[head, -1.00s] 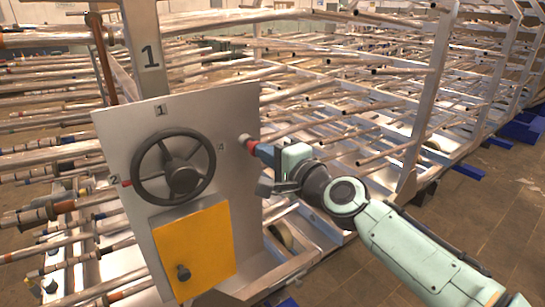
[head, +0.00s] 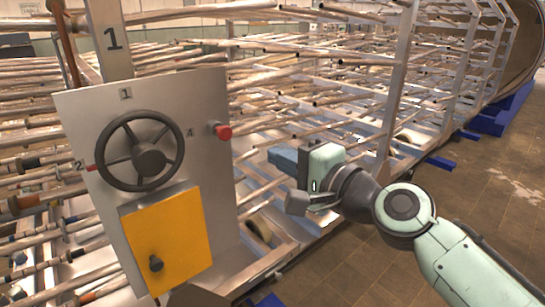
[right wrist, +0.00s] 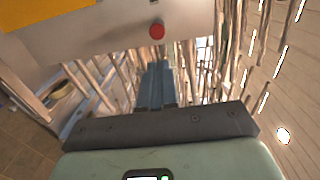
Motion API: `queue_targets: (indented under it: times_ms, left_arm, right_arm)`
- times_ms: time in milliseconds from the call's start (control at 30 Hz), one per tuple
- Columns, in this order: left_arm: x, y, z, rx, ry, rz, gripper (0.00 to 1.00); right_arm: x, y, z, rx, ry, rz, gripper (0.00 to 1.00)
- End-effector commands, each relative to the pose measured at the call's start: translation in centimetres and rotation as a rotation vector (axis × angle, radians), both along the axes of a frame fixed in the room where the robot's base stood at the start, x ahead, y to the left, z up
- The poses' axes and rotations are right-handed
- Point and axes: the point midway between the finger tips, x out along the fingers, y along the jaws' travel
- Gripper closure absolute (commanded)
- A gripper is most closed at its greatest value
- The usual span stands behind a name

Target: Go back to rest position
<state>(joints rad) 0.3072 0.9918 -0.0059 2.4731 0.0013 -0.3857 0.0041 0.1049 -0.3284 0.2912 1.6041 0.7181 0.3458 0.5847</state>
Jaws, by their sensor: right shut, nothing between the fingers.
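My right gripper (head: 274,155) is in the head view, to the right of the metal panel (head: 92,122) and apart from it. Its blue fingers are shut and hold nothing. In the right wrist view the closed fingers (right wrist: 155,82) point toward the pipe rack, below the red button (right wrist: 157,31). The red button also shows in the head view (head: 223,132), on the panel's right side, up and left of the fingertips with a clear gap. My left gripper is not in view.
The panel carries a black handwheel (head: 149,159) and a yellow door (head: 168,243) with a dark knob. A rack of many metal pipes (head: 330,105) stands behind my right gripper. Brown tiled floor (head: 500,195) is open at the right.

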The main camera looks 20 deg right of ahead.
Motion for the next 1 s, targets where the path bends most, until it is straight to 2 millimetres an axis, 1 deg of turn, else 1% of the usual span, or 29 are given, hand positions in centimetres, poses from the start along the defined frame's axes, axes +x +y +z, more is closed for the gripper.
queue_targets:
  times_ms: [433, 500, 567, 667, 700, 767, 800, 867, 900, 967, 1000]
  left_arm:
    - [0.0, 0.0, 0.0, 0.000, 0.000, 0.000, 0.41]
    - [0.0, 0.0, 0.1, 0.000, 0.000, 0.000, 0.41]
    - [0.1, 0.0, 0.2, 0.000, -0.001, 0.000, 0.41]
    - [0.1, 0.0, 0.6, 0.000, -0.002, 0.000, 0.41]
    - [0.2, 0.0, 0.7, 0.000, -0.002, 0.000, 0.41]
    - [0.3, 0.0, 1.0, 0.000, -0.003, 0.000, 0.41]
    - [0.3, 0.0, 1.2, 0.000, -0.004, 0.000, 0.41]
    - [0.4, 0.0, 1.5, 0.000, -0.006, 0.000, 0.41]
    - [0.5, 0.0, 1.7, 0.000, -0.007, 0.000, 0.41]
    - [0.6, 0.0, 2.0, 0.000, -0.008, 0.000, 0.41]
    - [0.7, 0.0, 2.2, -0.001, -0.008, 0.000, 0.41]
  right_arm:
    - [0.1, 0.0, -0.1, 0.000, 0.002, 0.000, 1.00]
    - [0.5, -0.1, -0.7, -0.006, 0.014, -0.002, 1.00]
    - [1.4, -0.2, -2.2, -0.018, 0.039, -0.008, 1.00]
    - [3.8, -0.7, -6.7, -0.064, 0.110, -0.023, 1.00]
    - [4.9, -0.9, -9.2, -0.090, 0.149, -0.029, 1.00]
    - [6.4, -1.3, -13.4, -0.137, 0.214, -0.037, 1.00]
    - [7.3, -1.5, -16.4, -0.169, 0.257, -0.039, 1.00]
    - [8.2, -1.8, -21.0, -0.221, 0.323, -0.038, 1.00]
    - [8.5, -1.9, -24.1, -0.257, 0.365, -0.033, 1.00]
    - [8.7, -2.1, -28.7, -0.311, 0.429, -0.021, 1.00]
    - [8.5, -2.2, -31.9, -0.347, 0.473, -0.009, 1.00]
